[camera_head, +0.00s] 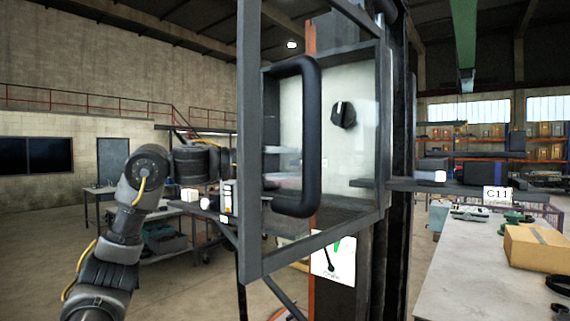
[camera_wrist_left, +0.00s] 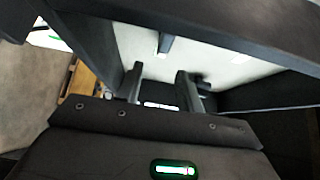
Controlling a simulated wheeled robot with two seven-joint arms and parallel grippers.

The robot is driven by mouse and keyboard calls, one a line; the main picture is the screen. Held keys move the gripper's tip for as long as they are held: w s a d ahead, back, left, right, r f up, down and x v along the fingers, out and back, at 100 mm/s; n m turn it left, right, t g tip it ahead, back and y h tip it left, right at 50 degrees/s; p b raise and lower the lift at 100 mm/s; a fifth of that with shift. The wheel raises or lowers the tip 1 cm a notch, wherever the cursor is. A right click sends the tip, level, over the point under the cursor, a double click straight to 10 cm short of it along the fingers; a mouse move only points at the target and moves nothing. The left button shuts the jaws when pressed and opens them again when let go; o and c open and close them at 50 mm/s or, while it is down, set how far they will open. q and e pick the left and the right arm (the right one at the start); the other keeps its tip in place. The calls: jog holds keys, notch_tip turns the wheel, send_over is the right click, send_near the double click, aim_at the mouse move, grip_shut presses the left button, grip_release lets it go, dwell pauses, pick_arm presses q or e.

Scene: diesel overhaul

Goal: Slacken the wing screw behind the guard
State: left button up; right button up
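The guard (camera_head: 249,150) is a dark frame with a clear pane and a big black handle (camera_head: 312,135), standing in front of a pale panel. A black knob with a pale mark (camera_head: 343,115), which looks like the wing screw, shows through the pane. My left gripper (camera_head: 282,168) is partly hidden by the guard's frame, left of and below the knob and apart from it. In the left wrist view its two fingers (camera_wrist_left: 160,88) are spread with nothing between them, facing the panel. A dark shape (camera_wrist_left: 203,82) shows beyond one finger; I cannot tell if it is the knob. My right gripper is not seen.
A bench (camera_head: 465,265) on the right carries a cardboard box (camera_head: 538,246) and small parts. A "C11" sign (camera_head: 497,196) stands behind it. A dark post (camera_head: 400,150) rises right of the guard. Another bench (camera_head: 165,208) stands behind my left arm.

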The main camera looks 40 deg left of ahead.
pick_arm(q)
jog(key=shift+w, duration=0.1)
jog(key=shift+w, duration=1.85)
grip_shut()
jog(key=n+t+b, duration=0.1)
jog(key=b, duration=0.2)
jog(key=n+t+b, duration=0.1)
jog(key=n+b, duration=0.1)
jog(key=b, duration=0.1)
jog(key=shift+f+n+h, duration=0.3)
jog(key=shift+h, duration=0.1)
jog(key=shift+s+d+r+n+t+b, duration=0.1)
jog(key=shift+r+n+t+b, duration=0.1)
jog(key=shift+n+t+b, duration=0.15)
jog(key=shift+r, duration=0.1)
